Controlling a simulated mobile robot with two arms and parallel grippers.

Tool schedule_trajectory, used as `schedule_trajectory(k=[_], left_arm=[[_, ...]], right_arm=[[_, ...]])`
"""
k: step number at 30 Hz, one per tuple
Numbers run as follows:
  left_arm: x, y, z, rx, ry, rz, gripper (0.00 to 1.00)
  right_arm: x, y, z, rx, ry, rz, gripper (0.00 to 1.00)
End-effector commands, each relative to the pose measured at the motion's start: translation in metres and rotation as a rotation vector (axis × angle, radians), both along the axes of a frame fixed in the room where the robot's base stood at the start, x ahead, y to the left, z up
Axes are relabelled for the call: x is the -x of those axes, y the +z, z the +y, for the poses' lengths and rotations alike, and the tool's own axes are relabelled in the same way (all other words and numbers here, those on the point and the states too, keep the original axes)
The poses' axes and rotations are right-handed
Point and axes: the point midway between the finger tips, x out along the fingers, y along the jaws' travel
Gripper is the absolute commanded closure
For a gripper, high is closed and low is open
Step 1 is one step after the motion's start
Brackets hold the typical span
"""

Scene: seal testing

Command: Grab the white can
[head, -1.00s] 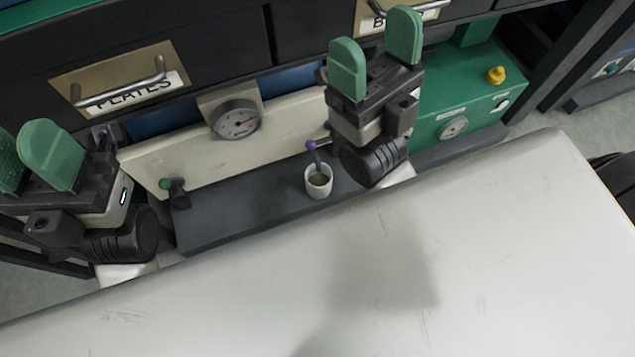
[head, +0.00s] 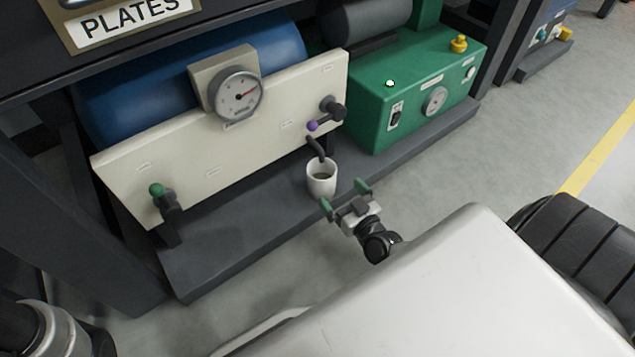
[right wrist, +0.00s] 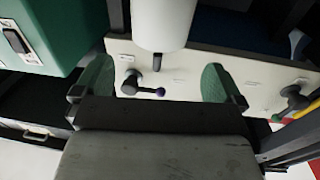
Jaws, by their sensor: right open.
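The white can (head: 321,182) is a small open-topped cup with grey contents, standing upright on the dark base shelf under the bent spout of the purple-knobbed valve (head: 312,126). My right gripper (head: 344,197) is open and empty, close in front of the can, with its green fingers pointing towards it. In the right wrist view the can (right wrist: 164,24) shows at the top, and the open fingers (right wrist: 157,80) are spread wider than it. The can looks apart from both fingers. My left gripper is not in view.
A green pump box (head: 410,95) is right of the can. A drawer labelled PLATES (head: 130,22) overhangs at upper left. Open floor lies in front.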

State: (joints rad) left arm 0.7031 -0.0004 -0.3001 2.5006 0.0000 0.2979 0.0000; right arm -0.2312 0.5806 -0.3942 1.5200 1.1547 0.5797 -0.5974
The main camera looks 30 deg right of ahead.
Motion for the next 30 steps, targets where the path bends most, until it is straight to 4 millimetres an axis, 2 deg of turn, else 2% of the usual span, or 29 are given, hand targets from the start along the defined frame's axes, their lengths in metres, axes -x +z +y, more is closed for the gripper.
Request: schedule_trajectory(k=[1, 4, 10, 18, 21, 30], left_arm=[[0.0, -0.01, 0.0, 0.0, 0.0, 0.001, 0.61], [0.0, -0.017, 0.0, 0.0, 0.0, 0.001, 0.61], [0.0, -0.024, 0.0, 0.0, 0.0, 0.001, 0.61], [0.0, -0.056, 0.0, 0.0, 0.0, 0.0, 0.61], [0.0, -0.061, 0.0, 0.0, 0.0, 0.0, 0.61], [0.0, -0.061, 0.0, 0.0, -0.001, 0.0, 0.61]], right_arm=[[-0.011, -0.002, 0.0, -0.001, 0.001, -0.007, 0.0], [-0.025, -0.002, 0.0, -0.001, 0.0, -0.006, 0.0], [-0.039, -0.001, 0.0, -0.002, 0.001, -0.005, 0.0], [-0.07, -0.007, 0.0, -0.003, 0.003, -0.007, 0.0], [-0.083, -0.004, -0.001, -0.003, 0.001, -0.007, 0.0], [-0.088, -0.001, -0.001, -0.002, 0.002, -0.005, 0.0]])
